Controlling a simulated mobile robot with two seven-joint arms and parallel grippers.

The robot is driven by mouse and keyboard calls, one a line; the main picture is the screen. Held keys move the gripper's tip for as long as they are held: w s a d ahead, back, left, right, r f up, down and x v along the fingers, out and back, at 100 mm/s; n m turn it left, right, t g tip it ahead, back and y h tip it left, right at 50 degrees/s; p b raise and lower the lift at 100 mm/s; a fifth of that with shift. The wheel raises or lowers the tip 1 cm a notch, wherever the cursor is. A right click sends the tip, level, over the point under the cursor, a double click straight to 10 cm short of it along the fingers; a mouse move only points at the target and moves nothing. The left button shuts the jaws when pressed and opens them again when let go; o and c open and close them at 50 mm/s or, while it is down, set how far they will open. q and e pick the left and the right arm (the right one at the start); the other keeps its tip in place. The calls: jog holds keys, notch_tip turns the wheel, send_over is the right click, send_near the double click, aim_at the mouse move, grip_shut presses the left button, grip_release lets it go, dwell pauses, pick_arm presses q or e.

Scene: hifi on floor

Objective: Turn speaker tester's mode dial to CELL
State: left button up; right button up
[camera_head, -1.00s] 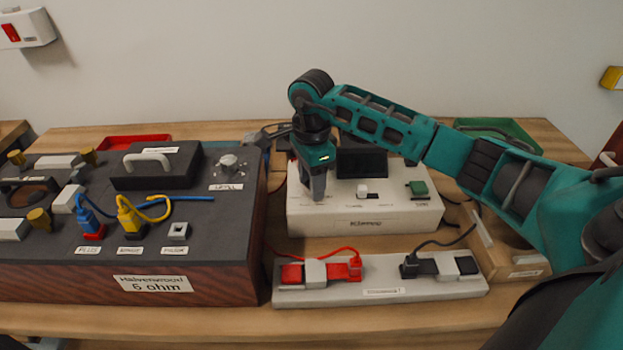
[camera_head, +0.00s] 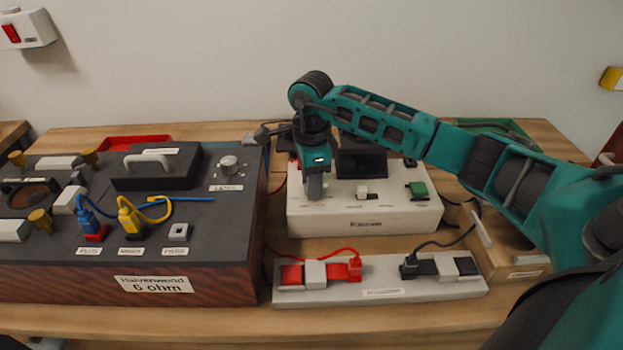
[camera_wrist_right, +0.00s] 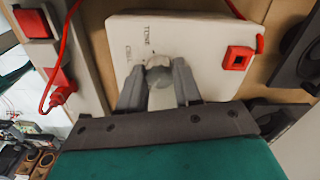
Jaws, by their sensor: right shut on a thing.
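The speaker tester is a white box (camera_head: 375,213) with a dark panel, a small white knob and a green part on top. It also shows in the right wrist view (camera_wrist_right: 195,45). My right gripper (camera_head: 315,194) points down at the left part of its top. In the wrist view the gripper (camera_wrist_right: 158,78) is shut on the pale mode dial (camera_wrist_right: 158,64), a finger on each side. The words TONE and CELL are printed beside the dial. The fingers hide much of the dial, and I cannot tell its exact setting. My left gripper is not in view.
A dark speaker box (camera_head: 230,255) marked 6 ohm, with blue and yellow plugs, stands close on the left. A pale strip (camera_head: 330,296) with red and black clips lies in front of the tester. A red socket (camera_wrist_right: 238,57) is near the dial. A wooden tray (camera_head: 500,262) stands right.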

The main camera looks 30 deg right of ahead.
jog(key=m, duration=0.3)
jog(key=shift+m+p, duration=0.3)
jog(key=shift+m, duration=0.1)
jog(key=m+p, duration=0.1)
jog(key=m, duration=0.3)
jog(key=shift+r, duration=0.1)
jog(key=m+p, duration=0.1)
jog(key=m, duration=0.4)
jog(key=shift+m, duration=0.3)
jog(key=shift+m+p, duration=0.45)
jog(key=shift+m, duration=0.65)
jog(key=o, duration=1)
jog(key=shift+o, duration=0.2)
